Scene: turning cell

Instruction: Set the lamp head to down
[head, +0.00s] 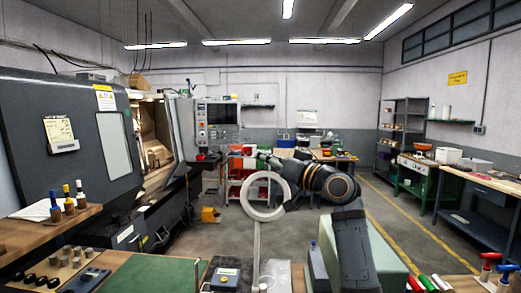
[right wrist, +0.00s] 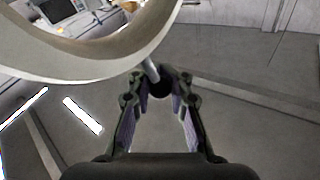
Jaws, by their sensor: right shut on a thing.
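The lamp head is a pale ring (head: 246,206) on a thin upright post (head: 257,245) in the middle of the head view. The ring stands upright, its open face toward me. In the right wrist view the ring (right wrist: 95,68) fills the upper left, and a short stem runs from it to a dark round knob (right wrist: 160,87). My right gripper (head: 268,160) comes in from the right behind the ring's top. In the right wrist view its fingers (right wrist: 160,92) are closed around the knob. My left gripper is not in view.
A wooden rack with screwdriver-like handles (head: 68,207) is at the left. A lathe (head: 75,140) stands behind it. The floor beyond the lamp is open.

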